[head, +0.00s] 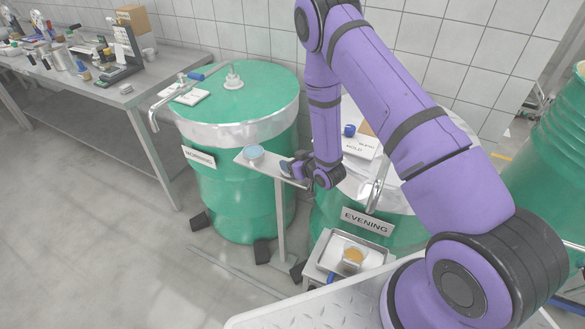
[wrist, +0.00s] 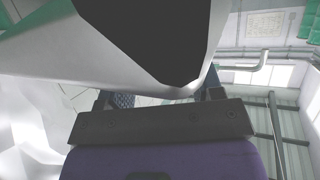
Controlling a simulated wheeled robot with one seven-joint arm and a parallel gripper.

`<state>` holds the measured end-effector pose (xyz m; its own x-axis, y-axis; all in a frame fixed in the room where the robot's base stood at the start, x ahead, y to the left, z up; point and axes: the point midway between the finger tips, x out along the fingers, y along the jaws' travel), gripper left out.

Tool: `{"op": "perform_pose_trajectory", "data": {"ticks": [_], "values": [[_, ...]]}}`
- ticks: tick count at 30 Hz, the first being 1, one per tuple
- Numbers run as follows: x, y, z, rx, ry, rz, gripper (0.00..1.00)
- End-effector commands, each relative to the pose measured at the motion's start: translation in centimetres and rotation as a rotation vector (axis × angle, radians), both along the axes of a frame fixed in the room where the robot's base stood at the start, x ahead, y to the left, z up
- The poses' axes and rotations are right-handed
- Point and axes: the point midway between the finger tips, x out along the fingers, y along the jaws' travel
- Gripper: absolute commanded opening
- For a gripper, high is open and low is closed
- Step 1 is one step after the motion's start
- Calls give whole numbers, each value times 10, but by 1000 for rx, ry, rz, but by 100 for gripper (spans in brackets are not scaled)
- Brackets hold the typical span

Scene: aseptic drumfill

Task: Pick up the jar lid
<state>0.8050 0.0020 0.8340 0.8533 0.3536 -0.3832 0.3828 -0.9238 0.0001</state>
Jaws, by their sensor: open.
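A small round piece with a blue top (head: 254,154) sits on the narrow plate of a stand (head: 270,170); I cannot tell if it is a loose lid or a lidded jar. A small jar with an amber top (head: 353,256) stands on a metal tray (head: 322,262) low in front. My gripper (head: 288,169) is at the right end of the stand's plate, to the right of the blue-topped piece. It is open, its two fingers apart in the wrist view (wrist: 165,98). A large pale shape with a dark underside fills that view's upper middle; no lid is recognisable there.
A green drum (head: 236,105) stands behind the stand. Another drum, labelled EVENING (head: 367,221), is just right of my gripper, with a MOLD card (head: 358,146) on its top. A cluttered bench (head: 150,80) is at the back left. Floor at left is clear.

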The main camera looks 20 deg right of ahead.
Motion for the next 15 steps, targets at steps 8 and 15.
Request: {"op": "perform_pose_trajectory", "data": {"ticks": [8, 15], "values": [[0, 0, 0, 0, 0, 0, 14], [0, 0, 0, 0, -1, 0, 3]]}}
